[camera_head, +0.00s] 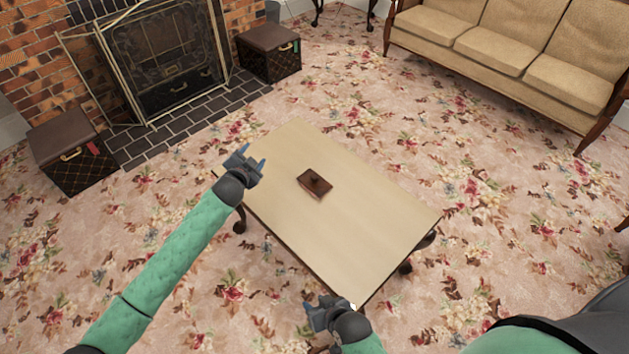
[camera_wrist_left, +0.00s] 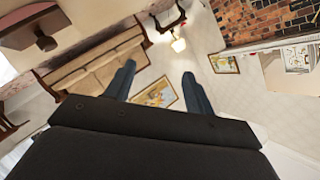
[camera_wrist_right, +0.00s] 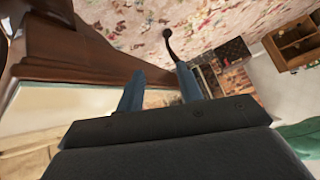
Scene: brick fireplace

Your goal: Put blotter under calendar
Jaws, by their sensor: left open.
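The blotter (camera_head: 314,182) is a small dark brown block with a knob on top. It lies near the middle of the low table (camera_head: 370,240). A brown knobbed piece, apparently the blotter (camera_wrist_left: 42,30), shows at the upper left of the left wrist view. My left gripper (camera_head: 250,163) is open and empty by the table's left edge, apart from the blotter. My right gripper (camera_head: 322,314) is open and empty near the table's front corner, its fingers apart in the right wrist view (camera_wrist_right: 160,90). I cannot pick out a calendar with certainty.
A fireplace with a folding screen (camera_head: 165,60) stands at the upper left, with a dark box (camera_head: 70,150) and another box (camera_head: 268,52) beside it. A beige sofa (camera_head: 500,50) is at the upper right. The rest of the tabletop is bare; flowered carpet surrounds it.

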